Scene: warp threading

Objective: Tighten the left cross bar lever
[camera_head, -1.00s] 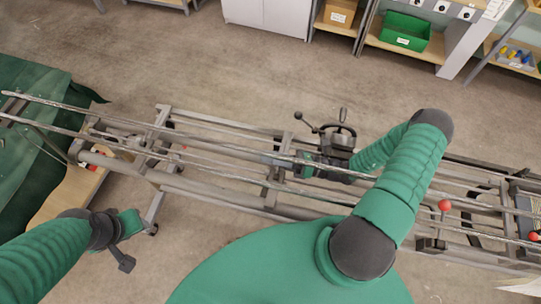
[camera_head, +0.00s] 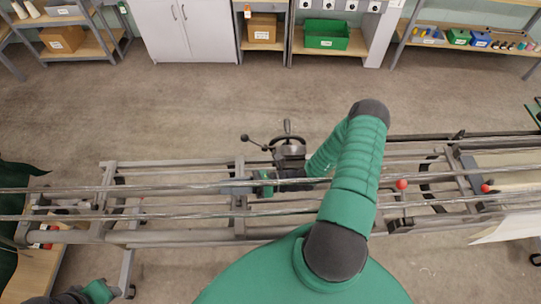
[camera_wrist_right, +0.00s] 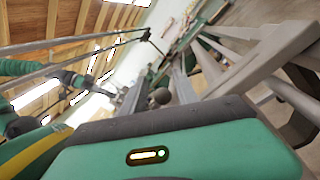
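A long grey loom frame (camera_head: 180,236) runs across the head view. Two lever knobs are red, one right of my right arm (camera_head: 401,184) and one farther right (camera_head: 485,188). Small red parts (camera_head: 47,229) also show at the frame's left end. My right gripper (camera_head: 264,184) is at the frame's middle, by an upright cross piece (camera_head: 239,200); contact is unclear. In the right wrist view, a dark round knob (camera_wrist_right: 160,97) shows just beyond my green gripper body, near grey bars. My left gripper (camera_head: 98,291) is low at the left, partly cut off, apart from the frame.
Long thin rods cross over the frame. Shelves with a green bin (camera_head: 326,35) and a white cabinet (camera_head: 183,28) line the back wall. The floor between is clear.

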